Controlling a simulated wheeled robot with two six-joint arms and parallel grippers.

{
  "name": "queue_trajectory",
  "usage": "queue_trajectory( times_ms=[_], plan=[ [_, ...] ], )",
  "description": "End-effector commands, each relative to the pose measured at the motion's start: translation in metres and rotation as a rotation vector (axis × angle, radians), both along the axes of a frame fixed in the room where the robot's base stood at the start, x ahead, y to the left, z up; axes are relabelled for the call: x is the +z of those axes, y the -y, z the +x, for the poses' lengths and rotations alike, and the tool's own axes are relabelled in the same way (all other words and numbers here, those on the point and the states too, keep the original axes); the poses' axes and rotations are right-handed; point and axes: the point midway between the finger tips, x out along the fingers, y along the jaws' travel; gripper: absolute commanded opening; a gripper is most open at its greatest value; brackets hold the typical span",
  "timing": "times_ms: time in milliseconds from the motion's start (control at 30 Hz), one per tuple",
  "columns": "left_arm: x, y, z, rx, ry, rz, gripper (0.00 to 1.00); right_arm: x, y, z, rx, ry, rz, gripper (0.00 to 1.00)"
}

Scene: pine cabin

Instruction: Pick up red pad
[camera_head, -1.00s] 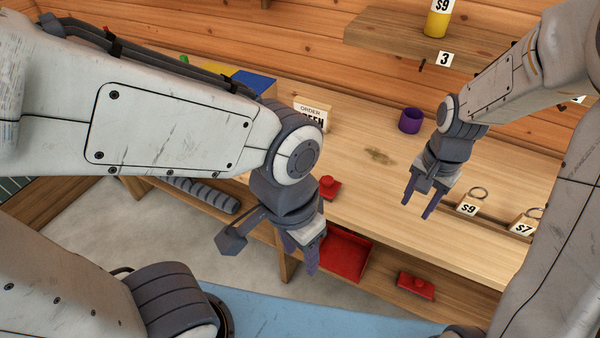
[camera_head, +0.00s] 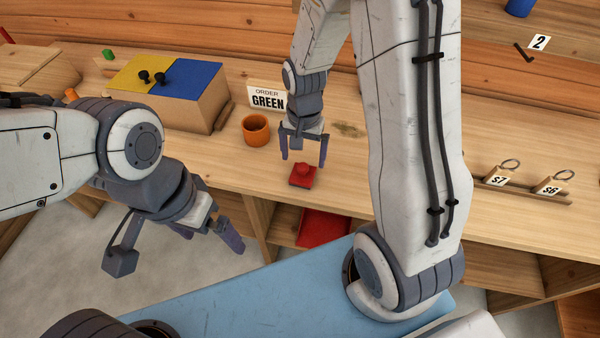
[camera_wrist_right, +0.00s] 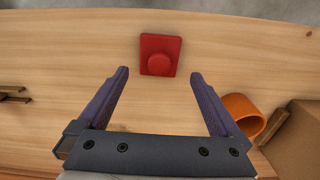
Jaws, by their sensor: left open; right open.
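The red pad (camera_head: 303,176), a flat square with a round knob on top, lies on the wooden counter (camera_head: 220,150) near its front edge. It also shows in the right wrist view (camera_wrist_right: 159,56), just beyond the fingertips and roughly centred between them. My right gripper (camera_head: 304,160) is open and empty, fingers pointing down over the counter, just behind the pad in the head view. The right wrist view shows its spread fingers (camera_wrist_right: 159,75) with nothing between them. My left gripper (camera_head: 212,238) is open and empty, low in front of the counter.
An orange cup (camera_head: 256,130) stands left of my right gripper, before the "ORDER GREEN" sign (camera_head: 267,98). A box with yellow and blue top panels (camera_head: 190,85) stands farther left. A red tray (camera_head: 318,229) sits on the lower shelf. Price tags (camera_head: 498,180) stand at right.

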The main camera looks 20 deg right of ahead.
Motion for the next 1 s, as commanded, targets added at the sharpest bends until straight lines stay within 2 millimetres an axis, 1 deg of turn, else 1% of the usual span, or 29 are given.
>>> queue_trajectory(
  times_ms=[67,300,367,467,667,700,767,800,867,900,1000],
  plan=[
    [0.002,0.000,0.000,0.000,0.000,0.000,1.00,-0.007,0.000,-0.001,0.000,-0.004,-0.001,1.00],
    [0.006,0.000,0.000,0.000,0.000,0.000,1.00,-0.042,-0.001,-0.004,0.001,-0.006,-0.001,1.00],
    [0.006,0.000,0.000,0.000,0.000,0.000,1.00,-0.048,-0.001,-0.004,0.001,-0.006,-0.001,1.00],
    [0.006,0.000,0.000,0.000,0.000,0.000,1.00,-0.052,-0.002,-0.003,0.002,-0.001,-0.001,1.00],
    [0.006,0.000,0.000,0.000,0.000,0.000,1.00,-0.052,-0.002,-0.002,0.003,0.000,-0.001,1.00],
    [0.006,0.000,0.000,0.000,0.000,0.000,1.00,-0.052,-0.002,-0.002,0.003,0.000,-0.001,0.85],
    [0.006,0.000,0.000,0.000,0.000,0.000,1.00,-0.052,-0.002,-0.002,0.003,0.000,-0.001,0.62],
    [0.006,0.000,0.000,0.000,0.000,0.000,1.00,-0.052,-0.002,-0.002,0.003,0.000,-0.001,0.46],
    [0.006,0.000,0.000,0.000,0.000,0.000,1.00,-0.052,-0.002,-0.002,0.003,-0.001,-0.001,0.23],
    [0.006,0.000,0.000,0.000,0.000,0.000,1.00,-0.052,-0.002,-0.002,0.003,0.000,-0.001,0.10],
    [0.006,0.000,0.000,0.000,0.000,0.000,1.00,-0.052,-0.002,-0.002,0.003,0.000,-0.001,0.10]
  ],
)
